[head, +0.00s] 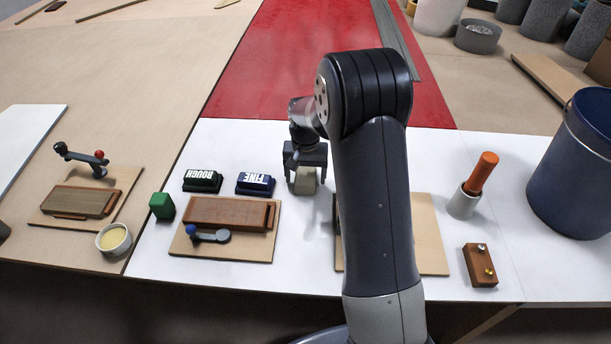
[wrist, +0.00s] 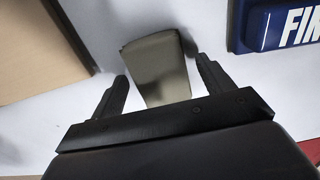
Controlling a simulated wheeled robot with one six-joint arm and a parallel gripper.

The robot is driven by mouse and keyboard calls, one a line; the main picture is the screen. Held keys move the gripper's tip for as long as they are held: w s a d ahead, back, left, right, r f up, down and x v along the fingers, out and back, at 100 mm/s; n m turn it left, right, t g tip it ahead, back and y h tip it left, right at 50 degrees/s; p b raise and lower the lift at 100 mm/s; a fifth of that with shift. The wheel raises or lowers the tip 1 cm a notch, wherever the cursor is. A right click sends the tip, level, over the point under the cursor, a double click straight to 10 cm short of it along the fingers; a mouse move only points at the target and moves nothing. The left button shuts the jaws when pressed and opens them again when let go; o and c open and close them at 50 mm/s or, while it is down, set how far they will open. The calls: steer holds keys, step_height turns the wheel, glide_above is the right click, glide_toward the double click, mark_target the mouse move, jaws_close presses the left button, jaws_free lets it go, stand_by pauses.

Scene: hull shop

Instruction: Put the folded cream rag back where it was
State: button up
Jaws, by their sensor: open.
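The folded cream rag (head: 305,181) sits on the white bench top, just right of the block marked FINE. In the wrist view the rag (wrist: 158,70) is a beige wedge-like shape ahead of and partly between the fingers. My gripper (head: 304,172) is above and around the rag in the head view, and its two fingers (wrist: 163,88) stand apart on either side of it in the wrist view. A gap shows between each finger and the rag. The lower part of the rag is hidden behind my gripper's body in the wrist view.
Blocks marked ROUGH (head: 203,182) and FINE (head: 255,184) lie left of my gripper. Boards (head: 190,247) and (head: 428,235) lie nearer. A green block (head: 162,206), a grey cup (head: 463,203) with an orange handle, a brown block (head: 480,265) and a blue bucket (head: 575,170) stand around.

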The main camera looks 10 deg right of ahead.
mark_target(306, 176)
step_height(306, 176, up, 12)
steer(key=shift+f+p, duration=0.2)
steer(key=shift+p, duration=0.1)
steer(key=shift+f, duration=0.1)
step_height(306, 176, down, 12)
steer(key=shift+f+b, duration=0.15)
steer(key=shift+b, duration=0.25)
step_height(306, 176, up, 3)
steer(key=shift+f, duration=0.1)
steer(key=shift+r, duration=0.65)
steer(key=shift+f, duration=0.1)
